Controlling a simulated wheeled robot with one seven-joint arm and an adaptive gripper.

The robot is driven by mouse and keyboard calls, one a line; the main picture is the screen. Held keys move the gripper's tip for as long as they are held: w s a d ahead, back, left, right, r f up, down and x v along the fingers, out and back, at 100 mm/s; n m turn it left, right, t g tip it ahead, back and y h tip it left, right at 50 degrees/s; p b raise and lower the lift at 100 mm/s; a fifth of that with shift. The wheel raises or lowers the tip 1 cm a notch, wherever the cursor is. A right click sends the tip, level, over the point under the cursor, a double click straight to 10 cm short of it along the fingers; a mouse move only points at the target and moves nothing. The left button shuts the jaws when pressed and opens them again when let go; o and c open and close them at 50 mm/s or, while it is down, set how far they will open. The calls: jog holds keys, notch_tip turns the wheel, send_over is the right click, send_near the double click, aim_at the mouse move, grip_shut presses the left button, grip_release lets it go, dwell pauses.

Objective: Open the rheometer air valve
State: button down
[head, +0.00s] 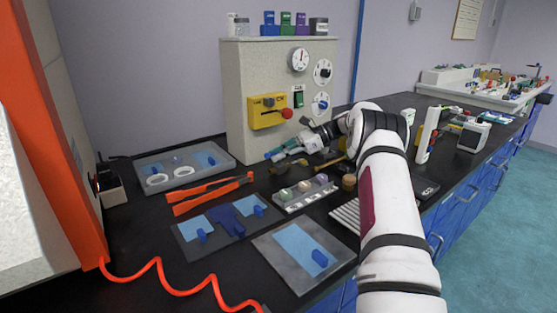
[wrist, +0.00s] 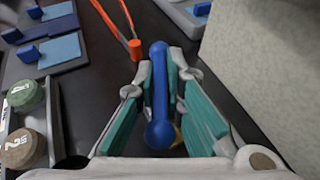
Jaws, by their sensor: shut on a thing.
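My gripper (head: 288,150) is low in front of the grey cabinet (head: 236,110), above the black bench. In the wrist view, its teal-padded fingers (wrist: 160,68) are shut on a blue bar (wrist: 161,95) with rounded ends. I cannot tell whether the bar is fixed to anything. On the cabinet front is a yellow box (head: 257,113) with a red ball knob (head: 287,113) at its right, above my gripper and apart from it. A white gauge (head: 300,59) and dials (head: 322,71) are also there. No part is labelled legibly as the air valve.
A grey tray (head: 226,163) and orange-handled tongs (head: 208,190) lie left of my gripper. A sample rack (head: 283,205) and mats with blue sheets (head: 295,243) are nearer. An orange frame (head: 55,150) with a coiled red hose (head: 180,288) stands left.

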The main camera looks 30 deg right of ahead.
jog(key=shift+a+n+g+y+b, duration=0.25)
jog(key=shift+n+g+y+b, duration=0.25)
jog(key=shift+n+g+b, duration=0.8)
jog(key=c, duration=1.7)
grip_release()
jog(key=shift+w, duration=0.1)
jog(key=shift+d+r, duration=0.1)
jog(key=shift+d, duration=0.05)
jog(key=shift+r+m+t+h+p, duration=0.1)
jog(key=shift+m+t+h+p, duration=0.2)
jog(key=shift+m+t+p, duration=0.8)
